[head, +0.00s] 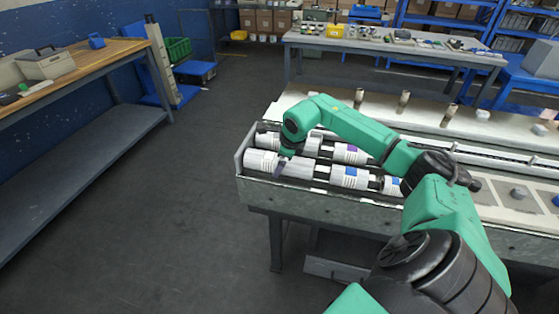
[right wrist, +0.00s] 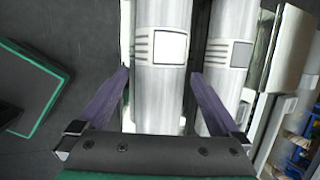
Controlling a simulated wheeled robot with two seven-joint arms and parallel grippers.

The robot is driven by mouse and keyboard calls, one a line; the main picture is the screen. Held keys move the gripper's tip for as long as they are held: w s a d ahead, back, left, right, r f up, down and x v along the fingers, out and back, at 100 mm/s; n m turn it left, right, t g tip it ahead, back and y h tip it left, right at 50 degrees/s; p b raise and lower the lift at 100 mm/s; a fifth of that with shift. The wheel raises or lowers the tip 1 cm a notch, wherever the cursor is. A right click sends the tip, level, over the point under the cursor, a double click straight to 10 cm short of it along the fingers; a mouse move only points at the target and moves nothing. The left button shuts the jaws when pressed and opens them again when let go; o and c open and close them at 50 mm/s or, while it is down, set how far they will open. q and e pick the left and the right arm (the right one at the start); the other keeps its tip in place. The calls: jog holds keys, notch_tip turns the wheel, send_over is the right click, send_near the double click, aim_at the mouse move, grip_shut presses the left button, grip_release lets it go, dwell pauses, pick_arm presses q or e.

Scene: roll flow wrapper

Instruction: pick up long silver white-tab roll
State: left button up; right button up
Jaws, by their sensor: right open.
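A long silver roll with a white tab (right wrist: 160,95) lies between the two fingers of my right gripper (right wrist: 160,74) in the right wrist view. The fingers are spread, one on each side of it; contact cannot be told. In the head view my right gripper (head: 282,165) reaches down over the front left roll (head: 261,161) in the tray and hides part of it. My left gripper is not in view.
The long tray (head: 315,192) holds several other rolls, among them a blue-tab roll (head: 350,177) and a purple-tab roll (head: 350,153). Its raised walls stand close to the rolls. A wooden-topped bench (head: 75,72) stands at the left. The floor between is clear.

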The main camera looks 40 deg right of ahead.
jog(key=shift+w+f, duration=0.35)
jog(key=shift+f, duration=0.25)
grip_shut()
jog(key=shift+r, duration=0.15)
